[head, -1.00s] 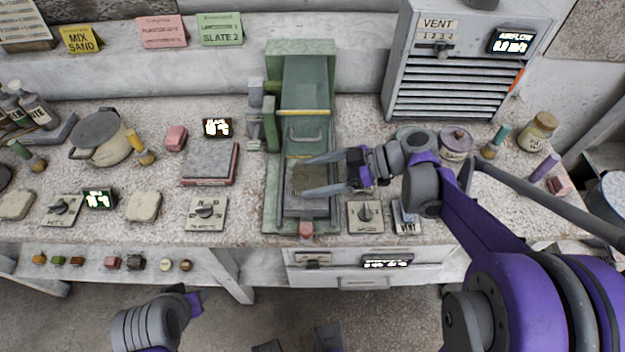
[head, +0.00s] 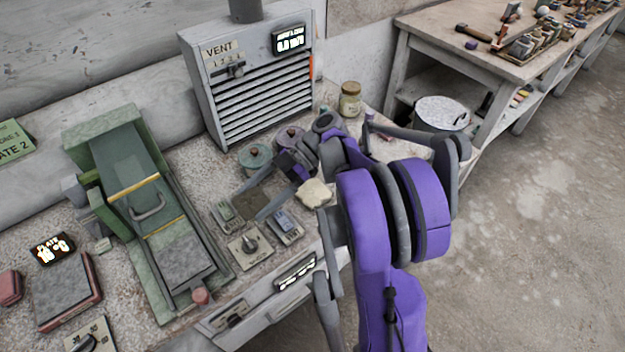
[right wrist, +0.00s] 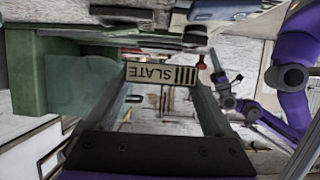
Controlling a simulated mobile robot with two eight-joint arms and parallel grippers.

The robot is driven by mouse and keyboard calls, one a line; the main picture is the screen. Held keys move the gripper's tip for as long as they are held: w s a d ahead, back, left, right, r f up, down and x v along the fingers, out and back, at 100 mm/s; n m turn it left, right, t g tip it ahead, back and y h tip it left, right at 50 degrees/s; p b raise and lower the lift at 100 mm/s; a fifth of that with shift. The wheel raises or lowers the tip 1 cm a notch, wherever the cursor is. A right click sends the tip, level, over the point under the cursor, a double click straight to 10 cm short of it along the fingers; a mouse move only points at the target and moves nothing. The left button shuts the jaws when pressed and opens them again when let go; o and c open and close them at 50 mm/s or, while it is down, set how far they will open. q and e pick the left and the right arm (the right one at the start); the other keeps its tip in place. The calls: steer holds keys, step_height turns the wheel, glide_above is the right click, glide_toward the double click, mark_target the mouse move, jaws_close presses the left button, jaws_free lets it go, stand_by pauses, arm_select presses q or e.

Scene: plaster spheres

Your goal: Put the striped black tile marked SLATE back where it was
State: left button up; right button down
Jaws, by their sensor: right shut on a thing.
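My right gripper (head: 247,206) is shut on the dark tile (head: 251,202), held flat between its two grey fingers. The tile appears just above the bench, to the right of the green machine (head: 185,235). In the right wrist view the fingers (right wrist: 162,76) grip the tile's two sides. Its near edge carries a pale label (right wrist: 162,73) reading SLATE with black stripes. The wrist view does not show clearly how far the tile is above the bench top.
Small switch plates, including a dial plate (head: 249,248), lie close by the tile. The grey VENT unit (head: 255,85) stands behind, with a teal-lidded pot (head: 255,157) before it. A yellow-lidded jar (head: 350,98) stands farther right. Another bench (head: 480,45) is at the back right.

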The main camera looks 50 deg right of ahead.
steer(key=s+d+m+t+h, duration=0.1)
steer(key=d+m, duration=0.1)
steer(key=d, duration=0.1)
steer(key=d+m+t+h, duration=0.1)
steer(key=d+m+t, duration=0.1)
steer(key=d, duration=0.2)
steer(key=s+d+r+m+t+h, duration=0.1)
steer(key=d+t, duration=0.1)
steer(key=d, duration=0.2)
steer(key=shift+s+d+m+h, duration=0.2)
steer(key=shift+s+m+h, duration=0.15)
steer(key=shift+m+h, duration=0.05)
steer(key=s+d+r+m+t+h, duration=0.1)
steer(key=s+d+m+t+h, duration=0.1)
steer(key=s+d+m+h, duration=0.35)
steer(key=s+d+r+m+t+h, duration=0.1)
steer(key=s+d+m+t+h, duration=0.15)
steer(key=d, duration=0.55)
steer(key=shift+n, duration=0.3)
step_height(320, 180, down, 10)
steer(key=shift+s+a+r+b, duration=0.1)
steer(key=shift+a+b, duration=0.05)
steer(key=shift+b, duration=0.7)
jaws_free()
